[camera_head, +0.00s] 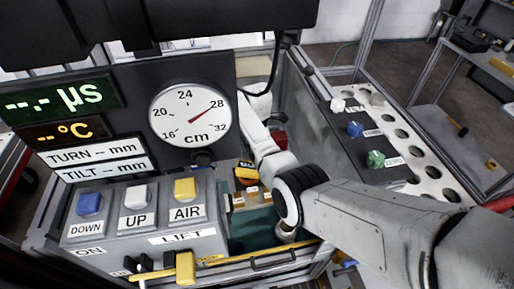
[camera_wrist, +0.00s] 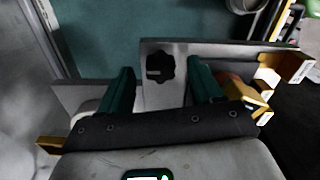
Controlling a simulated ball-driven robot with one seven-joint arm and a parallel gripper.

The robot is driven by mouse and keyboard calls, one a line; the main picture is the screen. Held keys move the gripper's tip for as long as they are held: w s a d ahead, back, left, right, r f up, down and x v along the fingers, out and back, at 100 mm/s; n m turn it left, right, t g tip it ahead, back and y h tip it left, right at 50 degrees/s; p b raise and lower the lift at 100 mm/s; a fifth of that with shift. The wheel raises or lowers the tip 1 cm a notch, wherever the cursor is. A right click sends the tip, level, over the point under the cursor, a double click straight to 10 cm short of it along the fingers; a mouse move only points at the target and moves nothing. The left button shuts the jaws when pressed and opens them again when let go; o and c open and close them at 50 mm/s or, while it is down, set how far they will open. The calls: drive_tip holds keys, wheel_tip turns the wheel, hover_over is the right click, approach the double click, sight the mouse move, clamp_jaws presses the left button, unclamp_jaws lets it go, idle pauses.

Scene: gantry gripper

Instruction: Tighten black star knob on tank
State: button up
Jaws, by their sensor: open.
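The black star knob (camera_wrist: 160,67) is on a grey upright plate (camera_wrist: 150,98) in the wrist view. My gripper (camera_wrist: 160,76) is open, with one teal finger on each side of the knob in the picture. Gaps show between the knob and both fingers. I cannot tell how far the fingertips are from it in depth. The tank (camera_head: 252,226), with a blue-green inside, is in the lower middle of the head view, partly behind my arm. The knob cannot be made out in the head view.
A lift panel (camera_head: 150,222) with blue, white and yellow switches stands left of the tank. A round cm gauge (camera_head: 190,112) is above it. A grey box with coloured knobs (camera_head: 365,150) is at the right. A yellow rail (camera_head: 240,262) runs along the front.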

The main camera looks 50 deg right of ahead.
drive_tip(key=shift+f, duration=0.5)
drive_tip(key=c, duration=1)
